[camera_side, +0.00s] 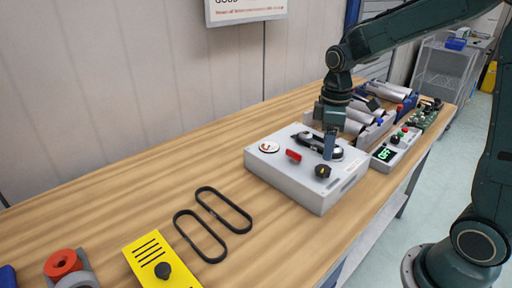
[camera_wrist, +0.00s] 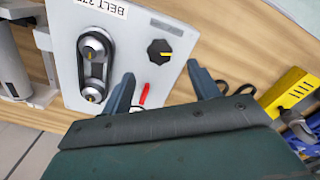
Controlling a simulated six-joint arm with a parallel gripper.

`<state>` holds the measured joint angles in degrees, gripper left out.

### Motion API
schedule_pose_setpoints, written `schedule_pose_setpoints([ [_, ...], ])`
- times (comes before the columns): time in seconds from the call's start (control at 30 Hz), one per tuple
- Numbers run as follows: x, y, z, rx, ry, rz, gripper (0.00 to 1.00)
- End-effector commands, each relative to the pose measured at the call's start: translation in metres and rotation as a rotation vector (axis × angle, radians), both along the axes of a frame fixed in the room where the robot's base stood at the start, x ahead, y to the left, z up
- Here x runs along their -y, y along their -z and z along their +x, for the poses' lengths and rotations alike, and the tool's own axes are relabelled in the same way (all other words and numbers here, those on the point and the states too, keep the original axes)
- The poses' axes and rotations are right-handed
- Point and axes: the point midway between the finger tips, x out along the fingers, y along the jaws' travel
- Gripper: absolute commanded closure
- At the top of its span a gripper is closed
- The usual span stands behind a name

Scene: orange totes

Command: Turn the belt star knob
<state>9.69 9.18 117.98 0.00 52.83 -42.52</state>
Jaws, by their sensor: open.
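The black star knob (camera_side: 322,171) with a yellow mark sits on the near right part of the pale grey belt box (camera_side: 262,166). The knob also shows in the wrist view (camera_wrist: 159,51), just beyond and between the fingertips. My gripper (camera_side: 330,150) is above the box, pointing down, with its fingers apart and nothing between them in the wrist view (camera_wrist: 160,71). The black belt (camera_wrist: 82,62) runs around two pulleys on the box.
A yellow block with a black knob (camera_side: 150,253) and two loose black belts (camera_side: 200,236) lie to the left on the wooden table (camera_side: 110,190).

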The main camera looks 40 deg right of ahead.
Motion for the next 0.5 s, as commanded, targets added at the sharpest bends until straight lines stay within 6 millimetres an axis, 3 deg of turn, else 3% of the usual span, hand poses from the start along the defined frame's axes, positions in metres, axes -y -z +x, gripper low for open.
schedule_pose_setpoints([
  [0.3,0.0,0.048,-0.001,-0.004,0.0,0.0,0.39],
  [0.5,0.0,0.065,-0.001,-0.001,0.0,0.0,0.39],
])
